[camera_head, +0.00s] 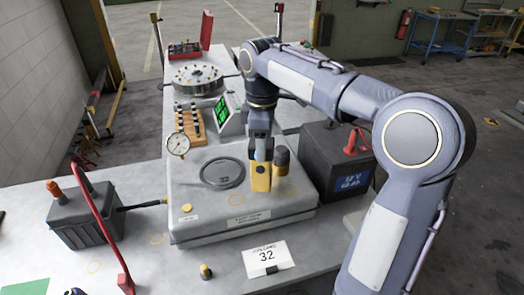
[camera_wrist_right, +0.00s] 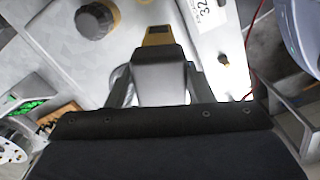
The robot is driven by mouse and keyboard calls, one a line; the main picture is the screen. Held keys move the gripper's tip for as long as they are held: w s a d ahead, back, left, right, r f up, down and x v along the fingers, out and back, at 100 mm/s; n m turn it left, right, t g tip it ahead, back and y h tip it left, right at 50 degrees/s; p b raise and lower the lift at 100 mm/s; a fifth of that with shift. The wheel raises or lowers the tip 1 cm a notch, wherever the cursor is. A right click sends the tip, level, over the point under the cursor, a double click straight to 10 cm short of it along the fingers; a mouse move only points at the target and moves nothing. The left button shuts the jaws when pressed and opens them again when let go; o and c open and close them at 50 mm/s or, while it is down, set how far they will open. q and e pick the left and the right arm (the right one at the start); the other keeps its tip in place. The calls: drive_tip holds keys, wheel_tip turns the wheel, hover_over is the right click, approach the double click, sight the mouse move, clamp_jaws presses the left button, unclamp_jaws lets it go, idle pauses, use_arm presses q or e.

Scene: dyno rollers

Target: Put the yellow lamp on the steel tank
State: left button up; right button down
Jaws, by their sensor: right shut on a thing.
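The yellow lamp (camera_head: 260,178) is upright above the steel tank (camera_head: 190,222), near its middle right. I cannot tell whether its lower end touches the tank's top. My right gripper (camera_head: 260,152) comes down from above and is shut on the lamp. In the right wrist view the lamp (camera_wrist_right: 158,36) shows its yellow end beyond the grey part between the fingers (camera_wrist_right: 157,80). The tank top (camera_wrist_right: 130,25) lies behind it. My left gripper is not in view.
A dark-capped knob (camera_head: 281,158) stands on the tank just right of the lamp. A round dark lid (camera_head: 222,173) lies left of it. A black battery (camera_head: 335,165) stands right of the tank. A card marked 32 (camera_head: 268,258) is in front.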

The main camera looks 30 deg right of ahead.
drive_tip(key=shift+f, duration=1.4)
drive_tip(key=shift+f, duration=0.15)
drive_tip(key=c, duration=0.7)
unclamp_jaws()
wheel_tip(320, 180, up, 12)
drive_tip(key=shift+a+f+p, duration=0.1)
drive_tip(key=shift+p, duration=0.4)
drive_tip(key=shift+s+r, duration=0.1)
drive_tip(key=shift+r, duration=0.25)
